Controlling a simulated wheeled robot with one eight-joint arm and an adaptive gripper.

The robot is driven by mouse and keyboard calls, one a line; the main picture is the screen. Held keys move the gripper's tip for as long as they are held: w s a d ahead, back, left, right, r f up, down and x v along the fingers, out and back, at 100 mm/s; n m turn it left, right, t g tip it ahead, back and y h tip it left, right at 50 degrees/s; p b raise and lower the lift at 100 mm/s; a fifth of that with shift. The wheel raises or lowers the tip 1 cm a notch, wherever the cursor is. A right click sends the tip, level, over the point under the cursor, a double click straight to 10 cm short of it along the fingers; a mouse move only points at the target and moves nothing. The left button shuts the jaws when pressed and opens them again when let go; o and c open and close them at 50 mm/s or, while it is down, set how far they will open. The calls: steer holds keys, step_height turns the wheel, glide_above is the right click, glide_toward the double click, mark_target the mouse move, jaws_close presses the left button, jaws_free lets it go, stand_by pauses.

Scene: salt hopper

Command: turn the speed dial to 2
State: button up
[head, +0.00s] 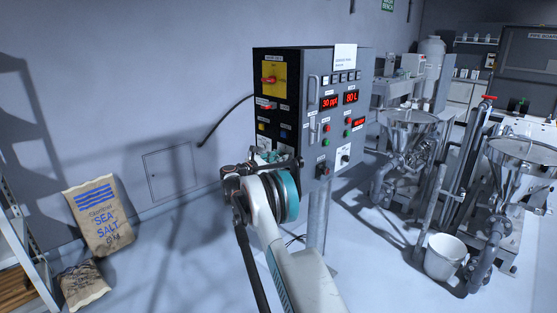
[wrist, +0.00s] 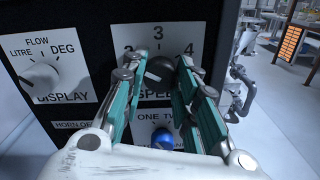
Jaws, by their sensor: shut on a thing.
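The speed dial (wrist: 159,68) is a dark round knob on a white plate marked 2, 3 and 4, with part of the word SPEED showing below it. My gripper (wrist: 158,76) has its two teal-sided fingers on either side of the knob and is shut on it. The 2 is at the knob's upper left, the 3 above it and the 4 at its upper right. I cannot tell which number the knob points to. In the head view my gripper (head: 268,156) is against the lower part of the control cabinet (head: 290,75), and the dial is hidden behind it.
A white display dial (wrist: 40,76) is left of the speed dial, and a blue knob (wrist: 163,138) is below it. Salt sacks (head: 99,215) stand by the left wall. Steel hoppers (head: 410,130) and a white bucket (head: 444,257) stand to the right.

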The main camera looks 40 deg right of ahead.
steer(key=o, duration=1.1)
steer(key=a, duration=1.2)
steer(key=shift+s, duration=0.25)
